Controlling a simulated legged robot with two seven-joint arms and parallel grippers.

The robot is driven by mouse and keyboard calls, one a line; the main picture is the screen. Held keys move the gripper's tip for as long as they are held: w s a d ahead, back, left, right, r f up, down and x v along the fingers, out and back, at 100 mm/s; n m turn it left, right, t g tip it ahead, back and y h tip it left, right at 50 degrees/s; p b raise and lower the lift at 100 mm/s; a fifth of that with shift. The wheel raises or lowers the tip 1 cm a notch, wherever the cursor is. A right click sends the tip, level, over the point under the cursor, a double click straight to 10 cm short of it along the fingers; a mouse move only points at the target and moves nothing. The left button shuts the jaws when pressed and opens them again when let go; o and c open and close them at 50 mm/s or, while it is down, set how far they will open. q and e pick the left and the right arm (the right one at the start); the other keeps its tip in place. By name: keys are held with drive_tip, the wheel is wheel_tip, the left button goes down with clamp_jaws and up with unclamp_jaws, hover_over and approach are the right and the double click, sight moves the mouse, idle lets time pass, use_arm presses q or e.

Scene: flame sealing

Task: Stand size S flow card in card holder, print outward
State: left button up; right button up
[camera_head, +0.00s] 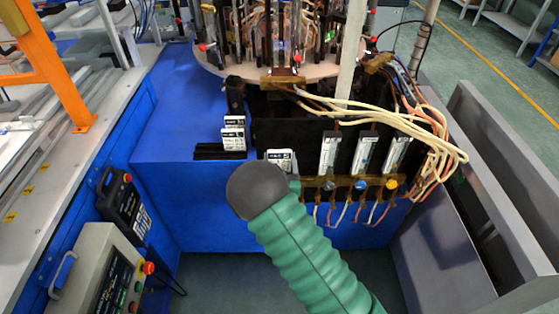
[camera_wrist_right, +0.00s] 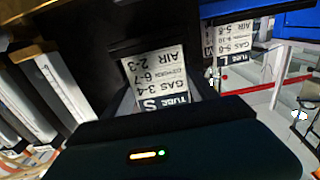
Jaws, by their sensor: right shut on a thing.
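The size S flow card (camera_wrist_right: 160,82) is white with black print and reads TUBE S, upside down in the right wrist view. My right gripper (camera_wrist_right: 162,100) is shut on it. In the head view the card (camera_head: 281,157) shows above the dark end of my right arm, which hides the fingers. The black card holder (camera_head: 212,153) is left of the card, on the blue table. Two other flow cards stand at it, a front one (camera_head: 233,140) and a rear one (camera_head: 234,122). A card marked L (camera_wrist_right: 230,42) shows in the right wrist view. My left gripper is out of view.
Several white labelled units (camera_head: 328,153) with cables stand right of the held card. A round machine plate (camera_head: 300,68) with tubes is behind. The blue table (camera_head: 175,120) is clear left of the holder. A control box (camera_head: 95,270) stands at lower left.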

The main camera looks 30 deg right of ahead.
drive_tip(key=o, duration=1.4)
drive_tip(key=shift+f, duration=0.1)
drive_tip(key=v, duration=1.2)
drive_tip(key=a+f+n+g+y, duration=0.1)
drive_tip(key=a+f+g+y, duration=0.5)
drive_tip(key=a+y, duration=0.15)
drive_tip(key=s+a+r+n+g, duration=0.1)
drive_tip(key=s+g, duration=0.1)
drive_tip(key=s, duration=0.2)
drive_tip(key=s+a+r+n+g+y, duration=0.1)
drive_tip(key=s+n+g, duration=0.1)
drive_tip(key=s, duration=0.3)
drive_tip(key=s+a+n+g, duration=0.1)
drive_tip(key=s+n+g, duration=0.1)
drive_tip(key=s, duration=0.3)
drive_tip(key=shift+r+g+y, duration=0.35)
drive_tip(key=shift+r+g, duration=0.05)
